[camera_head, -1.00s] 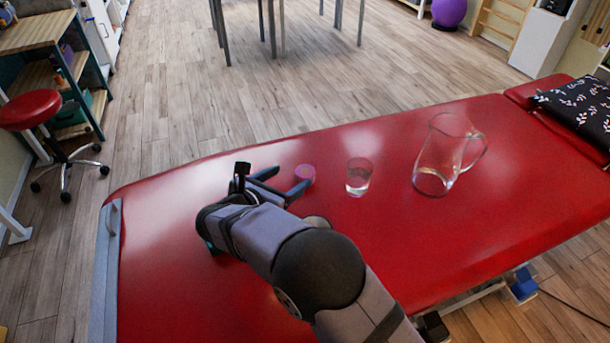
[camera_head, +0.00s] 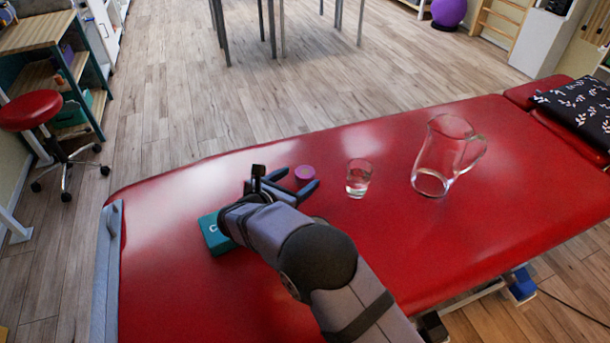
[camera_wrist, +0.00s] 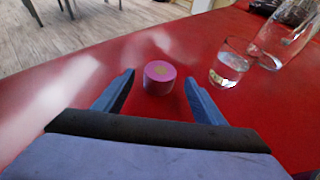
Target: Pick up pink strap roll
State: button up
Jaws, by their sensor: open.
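The pink strap roll (camera_head: 305,173) stands on the red treatment table, just beyond my gripper. In the wrist view the roll (camera_wrist: 159,78) shows its round pink top with a small tan centre. My gripper (camera_head: 297,180) is open and low over the table. In the wrist view its two blue fingers (camera_wrist: 158,92) point forward to the left and right of the roll, with clear gaps on both sides. The roll is apart from both fingers and lies around or slightly past the tips.
A glass of water (camera_head: 358,178) stands close to the right of the roll. A glass jug (camera_head: 442,160) stands farther right. A teal box (camera_head: 214,233) lies left of my arm on the red table (camera_head: 170,280). The table's far edge is behind the roll.

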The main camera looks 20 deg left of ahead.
aim_at(302, 176)
jog(key=shift+x, duration=1.4)
jog(key=shift+r, duration=0.1)
jog(key=c, duration=1.1)
notch_tip(302, 176, up, 10)
jog(key=shift+r, duration=0.1)
